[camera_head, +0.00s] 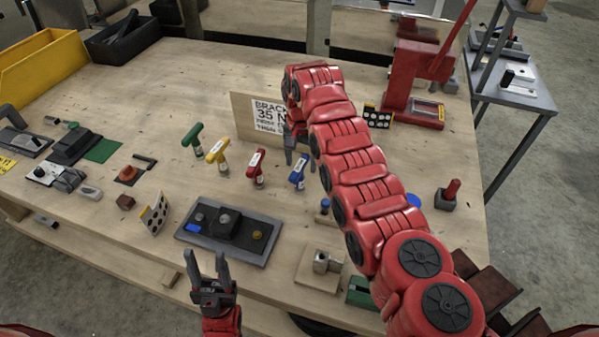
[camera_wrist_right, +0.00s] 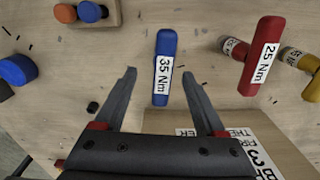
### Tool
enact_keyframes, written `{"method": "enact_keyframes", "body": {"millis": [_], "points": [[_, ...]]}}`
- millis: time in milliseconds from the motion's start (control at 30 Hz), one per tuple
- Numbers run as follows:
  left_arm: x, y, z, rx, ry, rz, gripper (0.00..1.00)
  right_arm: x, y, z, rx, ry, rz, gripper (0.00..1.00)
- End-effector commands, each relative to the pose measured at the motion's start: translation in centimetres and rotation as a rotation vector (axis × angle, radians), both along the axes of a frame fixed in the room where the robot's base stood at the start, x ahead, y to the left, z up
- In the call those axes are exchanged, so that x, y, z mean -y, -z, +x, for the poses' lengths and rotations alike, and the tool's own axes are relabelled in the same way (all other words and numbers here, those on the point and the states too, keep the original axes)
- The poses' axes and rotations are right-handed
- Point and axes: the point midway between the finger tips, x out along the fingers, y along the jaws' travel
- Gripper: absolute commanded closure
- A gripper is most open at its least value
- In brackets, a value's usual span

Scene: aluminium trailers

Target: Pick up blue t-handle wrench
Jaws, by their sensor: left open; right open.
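The blue T-handle wrench (camera_head: 298,173) stands upright on the wooden table. In the right wrist view its handle (camera_wrist_right: 164,68), labelled 35 Nm, lies ahead of and between my fingertips. My right gripper (camera_head: 296,152) is open and empty, just behind the blue wrench in the head view. I cannot tell whether a finger touches it. My left gripper (camera_head: 207,258) is open and empty near the table's front edge. Red (camera_head: 256,168), yellow (camera_head: 218,151) and green (camera_head: 193,138) T-handle wrenches stand to the left of the blue one.
A sign board (camera_head: 245,112) stands behind the wrenches, close to my right gripper. A dark tray (camera_head: 250,254) with parts lies in front. A red press (camera_head: 408,75) stands at the back right, a yellow bin (camera_head: 45,65) at the back left.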

Motion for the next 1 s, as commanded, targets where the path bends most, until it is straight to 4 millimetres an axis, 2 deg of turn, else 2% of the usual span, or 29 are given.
{"method": "enact_keyframes", "body": {"millis": [167,233,267,433,667,1000], "points": [[0.0,-1.9,0.0,0.0,0.0,0.0,0.5,-0.3,1.3,-0.1,-0.001,-0.001,0.0,0.27],[0.0,-2.8,0.0,0.0,0.0,0.0,0.5,-0.5,2.5,-0.3,-0.007,-0.001,-0.001,0.27],[0.0,-2.3,0.0,0.001,0.0,0.0,0.5,-0.5,3.2,-0.2,-0.004,-0.001,-0.001,0.27],[0.0,-2.4,0.0,0.0,0.0,0.0,0.5,-0.4,4.8,-0.1,0.0,0.0,-0.001,0.27],[0.0,-2.4,0.0,0.0,0.0,0.0,0.5,-0.5,5.0,-0.1,0.002,0.0,0.0,0.27],[0.0,-2.4,0.0,0.0,0.0,0.0,0.5,-0.4,5.0,-0.1,0.001,0.0,0.001,0.89]]}}
